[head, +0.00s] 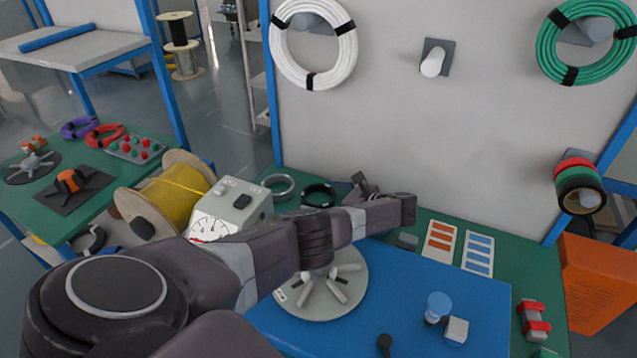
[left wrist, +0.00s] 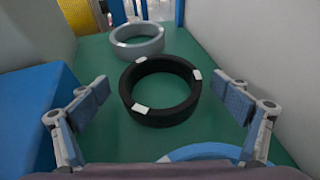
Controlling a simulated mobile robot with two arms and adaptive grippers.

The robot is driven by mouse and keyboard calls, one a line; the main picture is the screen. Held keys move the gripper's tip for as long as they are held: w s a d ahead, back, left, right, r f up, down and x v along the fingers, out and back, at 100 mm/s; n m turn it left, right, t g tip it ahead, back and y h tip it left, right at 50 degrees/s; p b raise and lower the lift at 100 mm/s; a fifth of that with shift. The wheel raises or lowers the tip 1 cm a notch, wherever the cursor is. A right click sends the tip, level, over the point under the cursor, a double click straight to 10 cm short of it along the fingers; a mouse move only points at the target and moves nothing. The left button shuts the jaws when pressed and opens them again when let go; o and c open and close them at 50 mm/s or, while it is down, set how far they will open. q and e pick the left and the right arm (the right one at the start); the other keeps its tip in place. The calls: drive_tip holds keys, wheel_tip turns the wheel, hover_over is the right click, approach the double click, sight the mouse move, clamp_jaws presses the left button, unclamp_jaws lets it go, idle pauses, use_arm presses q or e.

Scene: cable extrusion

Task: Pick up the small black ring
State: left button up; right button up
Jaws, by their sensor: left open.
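The black ring (left wrist: 165,117), with white tape patches, lies flat on the green table top (left wrist: 95,60) in the middle of the left wrist view. In the head view the black ring (head: 317,205) lies near the wall panel, left of my left gripper (head: 361,186). That gripper is open and empty. Its two fingers stand wide apart at the left and right of the wrist view, with the ring ahead between them and not touched. My right gripper is not in view.
A grey ring (left wrist: 138,48) lies just beyond the black one, and a blue ring (left wrist: 205,151) is nearer the gripper, partly hidden. The wall panel (head: 400,130) rises close behind. A gauge box (head: 228,207) and a yellow cable spool (head: 165,196) stand to the left.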

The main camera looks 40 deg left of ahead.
use_arm(q)
drive_tip(key=shift+c, duration=0.2)
drive_tip(key=shift+r, duration=0.1)
drive_tip(key=c, duration=1.2)
